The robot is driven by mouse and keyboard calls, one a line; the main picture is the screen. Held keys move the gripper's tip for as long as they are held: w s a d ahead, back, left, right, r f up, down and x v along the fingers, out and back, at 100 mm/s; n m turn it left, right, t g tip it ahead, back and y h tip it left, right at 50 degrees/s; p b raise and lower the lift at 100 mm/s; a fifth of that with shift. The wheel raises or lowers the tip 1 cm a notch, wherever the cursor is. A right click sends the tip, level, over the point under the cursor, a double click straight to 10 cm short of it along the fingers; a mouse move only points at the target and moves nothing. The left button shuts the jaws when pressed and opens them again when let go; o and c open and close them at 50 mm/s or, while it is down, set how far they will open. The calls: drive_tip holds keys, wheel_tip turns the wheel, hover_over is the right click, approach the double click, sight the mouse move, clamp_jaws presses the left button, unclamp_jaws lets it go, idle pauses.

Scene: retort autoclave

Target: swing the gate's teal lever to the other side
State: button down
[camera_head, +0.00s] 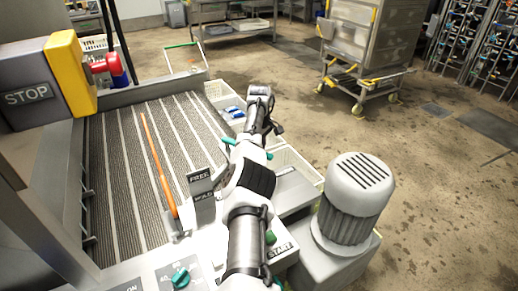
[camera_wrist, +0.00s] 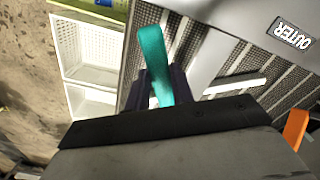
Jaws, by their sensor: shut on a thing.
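The teal lever (camera_wrist: 152,48) stands up between the dark fingers of my gripper (camera_wrist: 160,84) in the wrist view. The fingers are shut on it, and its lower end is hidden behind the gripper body. In the head view my arm covers the middle, and I cannot make out the fingertips there. A long orange bar (camera_head: 158,165), which looks like the gate, lies along the ribbed conveyor (camera_head: 110,190). Part of an orange piece (camera_wrist: 297,127) shows at the right of the wrist view. A grey plate (camera_wrist: 250,35) marked OUTER is right of the lever.
White baskets (camera_head: 218,90) sit along the conveyor's right side. A grey ribbed motor (camera_head: 352,200) stands at right. A wheeled cart (camera_head: 370,50) stands behind.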

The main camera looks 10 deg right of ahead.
drive_tip(key=shift+w+r, duration=0.15)
drive_tip(key=shift+r, duration=0.05)
drive_tip(key=c, duration=1.5)
unclamp_jaws()
drive_tip(key=shift+c, duration=0.2)
drive_tip(key=o, duration=0.3)
drive_tip(key=shift+f, duration=0.1)
drive_tip(key=shift+o, duration=0.2)
wheel_tip(320, 180, up, 14)
drive_tip(key=p, duration=0.2)
drive_tip(key=shift+f, duration=0.15)
